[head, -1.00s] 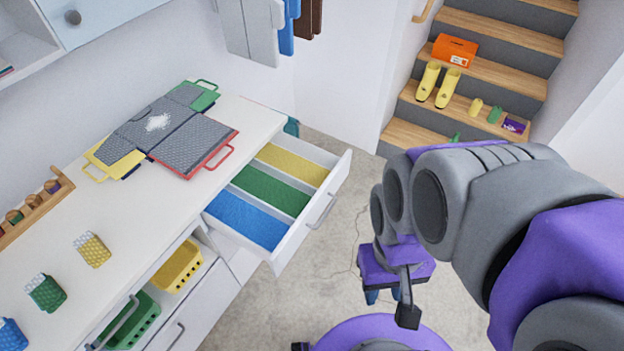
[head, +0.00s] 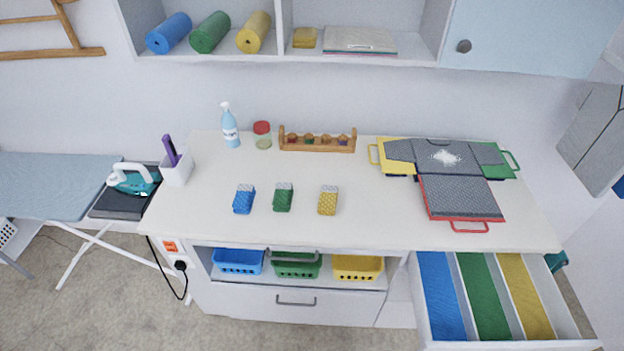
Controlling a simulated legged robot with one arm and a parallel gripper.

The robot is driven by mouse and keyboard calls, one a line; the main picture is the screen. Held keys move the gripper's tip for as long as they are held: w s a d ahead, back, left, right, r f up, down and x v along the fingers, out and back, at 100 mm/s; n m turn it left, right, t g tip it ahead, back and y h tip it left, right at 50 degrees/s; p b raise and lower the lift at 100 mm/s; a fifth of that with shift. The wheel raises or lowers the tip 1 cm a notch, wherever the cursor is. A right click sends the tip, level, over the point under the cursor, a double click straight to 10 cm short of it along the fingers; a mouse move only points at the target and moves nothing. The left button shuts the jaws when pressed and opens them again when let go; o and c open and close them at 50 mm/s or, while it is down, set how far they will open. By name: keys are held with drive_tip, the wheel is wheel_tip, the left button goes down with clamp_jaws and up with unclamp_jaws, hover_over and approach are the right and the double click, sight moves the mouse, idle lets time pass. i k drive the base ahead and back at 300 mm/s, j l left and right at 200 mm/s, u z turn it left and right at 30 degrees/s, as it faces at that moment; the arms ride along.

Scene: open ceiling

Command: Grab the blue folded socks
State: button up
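The blue folded socks (head: 244,199) stand on the white countertop (head: 380,215), left of the green folded socks (head: 283,197) and the yellow folded socks (head: 328,200). They are a small blue bundle with a paler top, and nothing touches them. My gripper and arm are not in the head view now.
An open drawer (head: 568,322) with blue, green and yellow sections juts out at the lower right. Blue, green and yellow baskets sit on a shelf below the counter. A folding board (head: 460,195) with a grey shirt lies at right. An ironing board (head: 60,185) stands at left.

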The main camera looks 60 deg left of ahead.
sight(243, 203)
drive_tip(key=u, duration=2.55)
drive_tip(key=i+l+u, duration=0.35)
drive_tip(key=i+l, duration=0.2)
drive_tip(key=l, duration=0.15)
